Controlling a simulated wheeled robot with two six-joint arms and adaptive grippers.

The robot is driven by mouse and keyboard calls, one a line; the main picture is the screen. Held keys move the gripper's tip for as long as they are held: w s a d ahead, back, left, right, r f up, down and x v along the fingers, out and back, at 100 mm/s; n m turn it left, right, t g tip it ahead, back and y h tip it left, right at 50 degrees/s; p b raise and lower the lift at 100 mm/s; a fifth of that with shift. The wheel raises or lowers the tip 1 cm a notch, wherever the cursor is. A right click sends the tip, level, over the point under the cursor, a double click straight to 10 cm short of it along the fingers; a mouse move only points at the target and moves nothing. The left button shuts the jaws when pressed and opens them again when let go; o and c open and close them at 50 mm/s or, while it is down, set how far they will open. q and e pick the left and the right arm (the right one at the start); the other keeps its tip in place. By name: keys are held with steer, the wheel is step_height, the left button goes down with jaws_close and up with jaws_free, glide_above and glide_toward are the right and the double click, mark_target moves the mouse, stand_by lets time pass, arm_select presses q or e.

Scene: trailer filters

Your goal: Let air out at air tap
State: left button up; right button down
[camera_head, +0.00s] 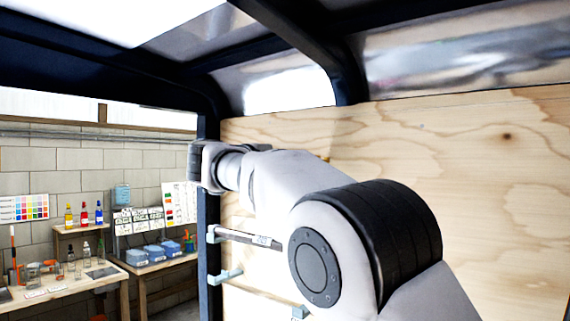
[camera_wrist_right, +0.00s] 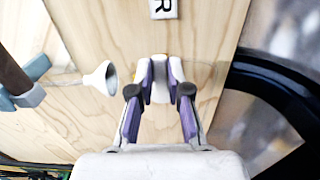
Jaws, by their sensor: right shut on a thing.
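My right gripper (camera_wrist_right: 160,75) is against the plywood panel (camera_wrist_right: 95,30) in the right wrist view. Its purple-padded fingers are closed around a small part at the panel, which I take to be the air tap; the fingers hide most of it. A white label (camera_wrist_right: 164,8) with a letter R, cut off by the picture's top edge, is on the panel above the fingers. In the head view my right arm reaches to the plywood wall (camera_head: 480,180) and hides its gripper. A small yellowish bit (camera_head: 326,158) shows just above the arm. My left gripper is not in view.
A white funnel-shaped end (camera_wrist_right: 104,78) and a brown rod in a blue-grey clip (camera_wrist_right: 30,97) are left of the fingers. A dark curved frame (camera_wrist_right: 270,75) is at right. In the head view, a bench (camera_head: 70,285) with bottles and glassware stands far left.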

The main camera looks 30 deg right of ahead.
steer(key=shift+s+r, duration=0.1)
steer(key=shift+r, duration=0.25)
steer(key=c, duration=1.3)
jaws_free()
steer(key=shift+o, duration=0.9)
steer(key=shift+d, duration=0.1)
steer(key=v, duration=1.1)
steer(key=shift+a+f, duration=0.3)
steer(key=shift+d, duration=0.1)
